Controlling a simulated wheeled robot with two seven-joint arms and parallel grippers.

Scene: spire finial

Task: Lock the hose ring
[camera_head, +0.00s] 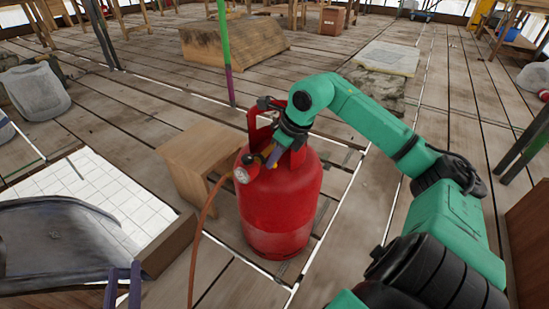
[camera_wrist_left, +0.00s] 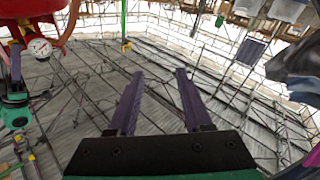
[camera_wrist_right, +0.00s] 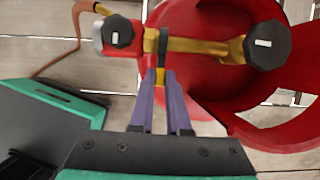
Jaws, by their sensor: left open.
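The red gas cylinder (camera_head: 275,215) stands upright on the plank floor. The right wrist view shows its brass valve (camera_wrist_right: 205,46), a black handwheel and a red regulator (camera_wrist_right: 101,37) with a black knob. A narrow black ring (camera_wrist_right: 151,42), apparently the hose ring, lies between regulator and valve. A small yellow tab (camera_wrist_right: 160,90) stands out from there. My right gripper (camera_wrist_right: 165,78) has its purple fingers close together, one each side of that tab. My left gripper (camera_head: 125,280) is open and empty at the lower left; its fingers (camera_wrist_left: 155,85) show wide apart in its wrist view.
A wooden stool (camera_head: 200,155) stands beside the cylinder. A white tiled panel (camera_head: 110,195) and a dark curved sheet (camera_head: 55,240) lie at left. A green and purple pole (camera_head: 224,50) rises behind.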

